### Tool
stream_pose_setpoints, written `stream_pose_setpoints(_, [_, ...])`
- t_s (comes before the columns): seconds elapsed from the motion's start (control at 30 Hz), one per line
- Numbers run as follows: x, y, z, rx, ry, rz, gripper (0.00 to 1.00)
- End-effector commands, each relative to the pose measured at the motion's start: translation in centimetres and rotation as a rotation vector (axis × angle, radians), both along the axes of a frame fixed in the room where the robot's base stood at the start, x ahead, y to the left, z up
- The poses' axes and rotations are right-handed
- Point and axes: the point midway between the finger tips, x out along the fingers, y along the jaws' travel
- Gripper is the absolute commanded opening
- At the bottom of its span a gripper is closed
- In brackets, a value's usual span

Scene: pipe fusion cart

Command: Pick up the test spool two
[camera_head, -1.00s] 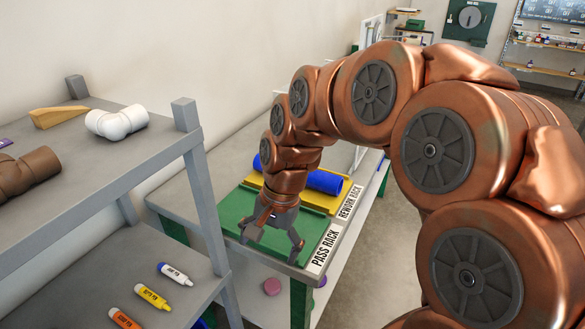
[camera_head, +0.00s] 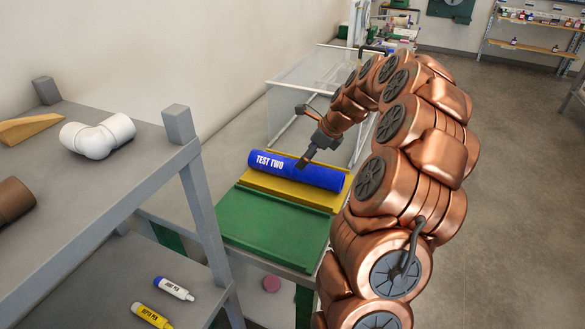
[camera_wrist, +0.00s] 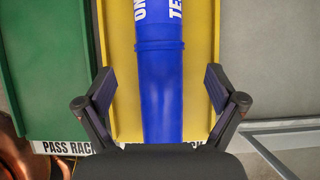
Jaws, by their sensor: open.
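The blue test spool (camera_head: 322,177), a long cylinder marked "TEST TWO", lies on the yellow rack (camera_head: 330,204). In the wrist view the spool (camera_wrist: 161,90) runs lengthwise away from me, with a raised band partway and parts of white lettering at the top edge. My gripper (camera_head: 302,136) is open and empty near the spool's right half; its lower finger overlaps the spool in the head view. In the wrist view my gripper (camera_wrist: 160,90) has one finger on each side of the spool, apart from it. The height above it is hard to tell.
The empty green rack (camera_head: 270,228) is beside the yellow one, marked "PASS RACK" in the wrist view. A clear-sided frame (camera_head: 318,85) stands behind. A grey shelf (camera_head: 75,215) at the left holds a white elbow pipe (camera_head: 97,136) and marker pens (camera_head: 174,288).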

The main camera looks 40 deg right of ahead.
Motion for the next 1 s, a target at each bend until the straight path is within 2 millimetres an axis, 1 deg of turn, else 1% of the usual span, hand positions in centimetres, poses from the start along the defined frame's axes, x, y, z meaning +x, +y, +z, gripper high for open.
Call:
stream_pose_setpoints(0.13, [0.6,0.6,-1.2,0.003,0.003,0.003,0.94])
stream_pose_setpoints(0.37, [1.4,1.0,-2.3,0.001,0.001,0.005,0.94])
stream_pose_setpoints(0.47, [2.0,1.4,-3.2,0.001,0.001,0.008,0.94])
stream_pose_setpoints(0.6, [2.8,1.9,-5.0,0.002,0.003,0.009,0.94])
stream_pose_setpoints(0.7, [3.2,2.1,-5.8,-0.001,0.001,0.007,0.94])
stream_pose_setpoints(0.93, [3.3,2.1,-6.1,-0.002,0.000,0.007,0.94])
stream_pose_setpoints(0.97, [3.3,2.1,-6.1,-0.002,0.000,0.007,0.92])
stream_pose_setpoints(1.0, [3.3,2.1,-6.1,-0.002,-0.001,0.007,0.88])
